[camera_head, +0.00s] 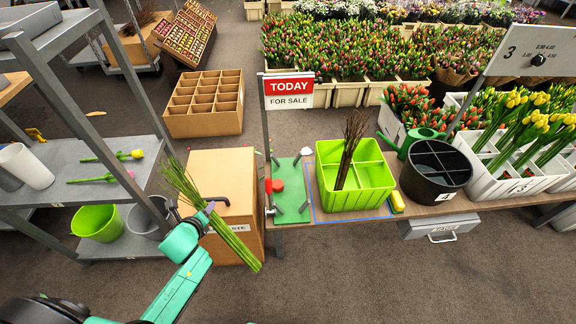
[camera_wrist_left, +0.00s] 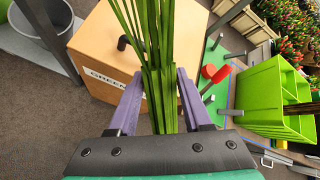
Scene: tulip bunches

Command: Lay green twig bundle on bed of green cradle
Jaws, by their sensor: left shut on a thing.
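The green twig bundle (camera_head: 228,232) is a long bunch of thin green stems, held at a slant in the air over the cardboard box. My left gripper (camera_head: 206,214) is shut around the middle of it. In the left wrist view the bundle (camera_wrist_left: 150,45) runs up between the purple fingers (camera_wrist_left: 160,95). The green cradle (camera_head: 291,180) is a flat green base with several grey slanted posts and a red part, on the table's left end. Its bed shows no bundle. The bundle is to the left of the cradle, apart from it. My right gripper is not in view.
The cardboard box (camera_head: 222,178) stands left of the table. A sign post (camera_head: 266,135) rises by the cradle's left back. A lime divided crate (camera_head: 356,190) with dark twigs stands right of the cradle, then a black bucket (camera_head: 434,172). A grey shelf (camera_head: 110,165) is at left.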

